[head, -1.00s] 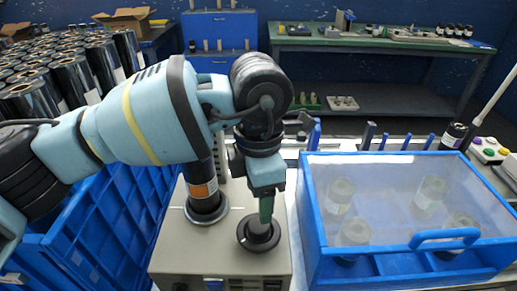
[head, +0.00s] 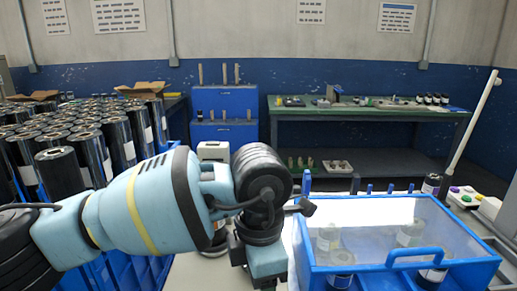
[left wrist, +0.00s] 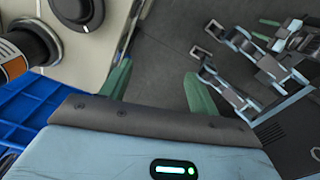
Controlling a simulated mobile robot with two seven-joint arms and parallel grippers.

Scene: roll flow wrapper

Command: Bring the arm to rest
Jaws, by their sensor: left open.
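My left arm (head: 140,205) comes in from the left in the head view and bends down at the wrist. Its gripper is below the picture's lower edge there. In the left wrist view my left gripper (left wrist: 158,88) shows two green fingers spread apart with nothing between them. The fingers are over dark grey floor, beside the edge of a beige machine top (left wrist: 100,35).
A black knob (left wrist: 78,8) and a dark roll on a flanged holder (left wrist: 30,42) are near the left gripper. A blue clear-lidded case (head: 395,258) stands right of the wrist. Blue crates (left wrist: 45,108) with black rolls (head: 90,155) are at left. A green bench (head: 370,112) stands behind.

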